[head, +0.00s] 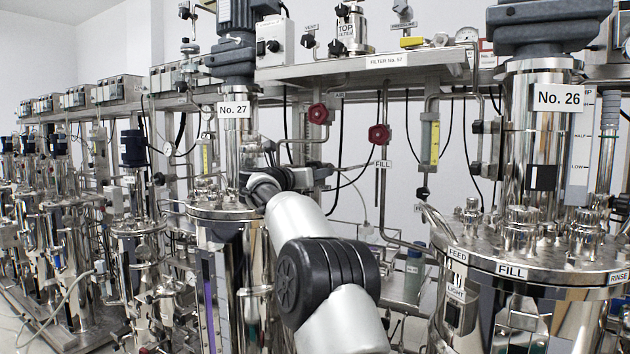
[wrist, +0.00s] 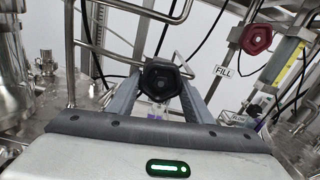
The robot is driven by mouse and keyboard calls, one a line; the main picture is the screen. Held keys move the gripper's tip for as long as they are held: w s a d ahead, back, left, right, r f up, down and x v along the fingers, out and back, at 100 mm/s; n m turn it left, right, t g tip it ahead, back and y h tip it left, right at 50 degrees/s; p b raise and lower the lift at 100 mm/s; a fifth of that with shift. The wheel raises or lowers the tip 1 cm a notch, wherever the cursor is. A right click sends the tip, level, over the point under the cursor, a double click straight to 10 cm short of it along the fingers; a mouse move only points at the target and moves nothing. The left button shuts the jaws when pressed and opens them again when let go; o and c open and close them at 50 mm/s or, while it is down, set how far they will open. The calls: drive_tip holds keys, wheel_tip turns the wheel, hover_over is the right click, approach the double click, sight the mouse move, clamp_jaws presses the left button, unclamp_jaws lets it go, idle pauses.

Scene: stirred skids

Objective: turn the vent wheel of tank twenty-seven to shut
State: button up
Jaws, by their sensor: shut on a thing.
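Tank twenty-seven (head: 228,214) stands left of centre in the head view, with its "No. 27" sign (head: 234,110) on the column above its lid. My gripper (head: 322,170) reaches in at the right of this column, and my arm covers part of the tank. In the wrist view my gripper (wrist: 160,92) is shut on a black lobed handwheel (wrist: 162,76), with one finger on each side of it. I cannot read a label on this wheel. It is not clearly visible in the head view, and its pointer or turn position cannot be told.
Two red wheels hang nearby, an upper left one (head: 319,114) and a right one (head: 379,134) above a "FILL" tag (head: 383,164). Pipes and black hoses run close around my gripper. Tank 26 (head: 500,250) stands at the right. A filter shelf (head: 362,66) lies above.

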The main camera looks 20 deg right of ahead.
drive_tip(key=shift+m+b, duration=0.35)
drive_tip(key=shift+m, duration=0.45)
drive_tip(key=shift+c, duration=0.2)
drive_tip(key=shift+o, duration=0.2)
drive_tip(key=shift+a, duration=0.1)
drive_tip(key=o, duration=1)
drive_tip(key=shift+o, duration=0.2)
drive_tip(key=b+v, duration=0.1)
drive_tip(key=v, duration=1.6)
drive_tip(key=shift+b, duration=0.4)
drive_tip(key=shift+s+a, duration=0.1)
drive_tip(key=shift+a, duration=0.05)
